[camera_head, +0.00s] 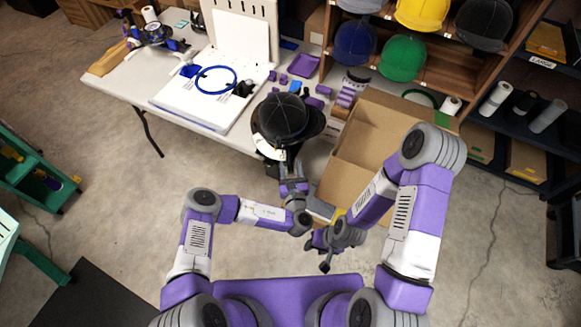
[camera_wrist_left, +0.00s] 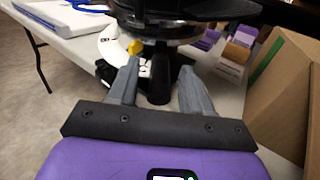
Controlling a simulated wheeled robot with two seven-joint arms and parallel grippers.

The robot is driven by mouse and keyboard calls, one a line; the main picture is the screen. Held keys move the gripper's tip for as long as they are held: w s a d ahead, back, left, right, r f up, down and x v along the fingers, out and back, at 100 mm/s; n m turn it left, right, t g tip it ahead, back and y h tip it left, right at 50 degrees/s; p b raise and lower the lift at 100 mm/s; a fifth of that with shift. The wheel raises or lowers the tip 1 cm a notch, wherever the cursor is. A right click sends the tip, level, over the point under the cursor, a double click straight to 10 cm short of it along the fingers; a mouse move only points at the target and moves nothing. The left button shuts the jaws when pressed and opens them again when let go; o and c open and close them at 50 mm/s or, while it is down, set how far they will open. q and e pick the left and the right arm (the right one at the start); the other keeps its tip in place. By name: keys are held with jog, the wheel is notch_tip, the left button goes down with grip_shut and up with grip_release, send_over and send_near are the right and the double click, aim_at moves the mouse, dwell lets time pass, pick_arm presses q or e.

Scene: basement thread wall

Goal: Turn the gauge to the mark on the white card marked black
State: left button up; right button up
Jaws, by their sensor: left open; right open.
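A black cap (camera_head: 281,118) sits on a dark stand at the table's front edge. A white card (camera_head: 268,149) with dark marks shows below the cap; part of it also appears in the left wrist view (camera_wrist_left: 113,46). There, a small yellow piece (camera_wrist_left: 135,47) is by the left fingertip, and a black post (camera_wrist_left: 159,78) stands beyond and between the fingers. I cannot tell whether the yellow piece touches the finger. My left gripper (camera_wrist_left: 158,76) is open, close below the cap. My right gripper (camera_head: 317,254) is open, lower and away from the stand. The card's marks are too small to read.
An open cardboard box (camera_head: 352,150) stands right of the cap stand. A white board with a blue ring (camera_head: 216,80) lies on the table (camera_head: 122,88). Shelves with coloured caps (camera_head: 404,58) rise behind. The floor left of the stand is clear.

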pick_arm(q)
notch_tip(320, 180, up, 10)
jog(key=p, duration=0.3)
pick_arm(e)
notch_tip(320, 180, up, 4)
jog(key=shift+f, duration=0.25)
